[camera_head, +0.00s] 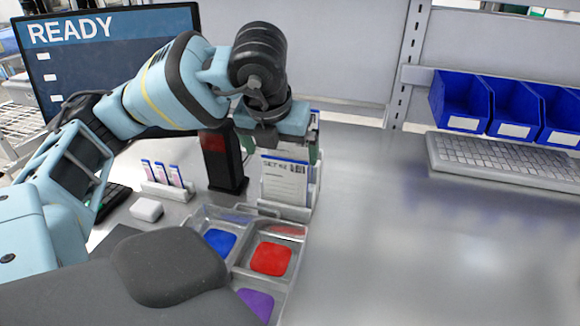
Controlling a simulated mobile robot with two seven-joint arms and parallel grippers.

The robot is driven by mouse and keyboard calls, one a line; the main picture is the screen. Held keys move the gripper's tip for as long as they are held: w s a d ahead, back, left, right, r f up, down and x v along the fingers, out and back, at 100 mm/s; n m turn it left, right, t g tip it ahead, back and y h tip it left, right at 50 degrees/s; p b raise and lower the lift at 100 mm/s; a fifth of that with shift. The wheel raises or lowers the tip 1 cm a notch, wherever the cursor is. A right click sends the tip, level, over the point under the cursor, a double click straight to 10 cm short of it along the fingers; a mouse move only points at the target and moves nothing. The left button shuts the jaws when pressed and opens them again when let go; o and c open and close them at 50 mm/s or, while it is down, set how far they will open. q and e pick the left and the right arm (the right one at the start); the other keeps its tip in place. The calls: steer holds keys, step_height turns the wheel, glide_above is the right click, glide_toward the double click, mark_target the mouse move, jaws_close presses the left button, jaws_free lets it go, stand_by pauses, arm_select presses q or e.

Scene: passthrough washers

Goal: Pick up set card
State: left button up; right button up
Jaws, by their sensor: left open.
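The set card (284,182) is white with a blue top edge and printed text. It stands upright in a clear holder (294,211) near the middle of the counter. My left gripper (285,146) points down over the top of the card, its fingers around the card's upper edge. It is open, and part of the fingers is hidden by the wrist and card. I cannot tell whether a finger touches the card. My right gripper is not in view.
A black device (222,162) with a red panel stands left of the holder. A tray (239,252) with red, blue and purple pieces is in front. Blue bins (464,103) and a keyboard (505,158) are at right. The counter's right side is clear.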

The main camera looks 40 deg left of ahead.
mark_target(284, 159)
arm_select(q)
steer(key=shift+x, duration=1.25)
steer(key=shift+w+a+x, duration=0.15)
steer(key=shift+x, duration=1.15)
steer(key=shift+w+a+x, duration=0.15)
steer(key=shift+x, duration=1.15)
steer(key=shift+r, duration=0.15)
steer(key=c, duration=0.6)
